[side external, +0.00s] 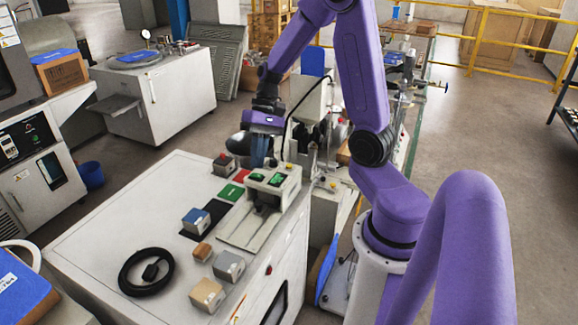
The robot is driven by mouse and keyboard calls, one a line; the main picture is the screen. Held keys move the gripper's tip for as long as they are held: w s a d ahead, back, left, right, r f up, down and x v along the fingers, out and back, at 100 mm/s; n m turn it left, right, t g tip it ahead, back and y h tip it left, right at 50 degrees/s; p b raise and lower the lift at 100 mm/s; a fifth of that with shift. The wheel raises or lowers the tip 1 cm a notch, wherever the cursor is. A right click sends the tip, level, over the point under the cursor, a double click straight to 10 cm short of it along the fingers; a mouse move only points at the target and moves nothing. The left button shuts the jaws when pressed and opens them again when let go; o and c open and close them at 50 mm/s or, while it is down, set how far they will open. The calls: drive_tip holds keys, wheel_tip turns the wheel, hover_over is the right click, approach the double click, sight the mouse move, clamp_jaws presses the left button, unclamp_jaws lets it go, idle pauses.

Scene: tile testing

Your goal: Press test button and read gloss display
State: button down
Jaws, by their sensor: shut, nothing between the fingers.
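The gloss tester (262,208) is a pale instrument on the white bench, with a raised head and a flat base. My purple gripper (260,162) points down just behind the tester's head, shut and empty. Its fingertips are partly lost against the dark clutter, so I cannot tell whether they touch anything.
On the white bench (110,235) are a small box with a red top (224,164), a red pad (242,176), a green pad (231,192), a blue-topped block (196,221), a grey block (229,266), a beige block (207,295) and a coiled black cable (125,275). The bench's left part is clear.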

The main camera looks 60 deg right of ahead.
drive_tip(key=w+d+f+m+t+y, duration=0.1)
drive_tip(key=w+d+f+m+t, duration=0.15)
drive_tip(key=d+m, duration=0.55)
drive_tip(key=m+t+h, duration=0.1)
drive_tip(key=m+t, duration=0.4)
hover_over(292, 165)
drive_tip(key=f, duration=0.1)
drive_tip(key=shift+f+n, duration=0.15)
drive_tip(key=shift+n, duration=0.15)
drive_tip(key=shift+a+f, duration=0.1)
drive_tip(key=shift+f, duration=4.3)
drive_tip(key=shift+f, duration=0.1)
drive_tip(key=shift+f, duration=0.35)
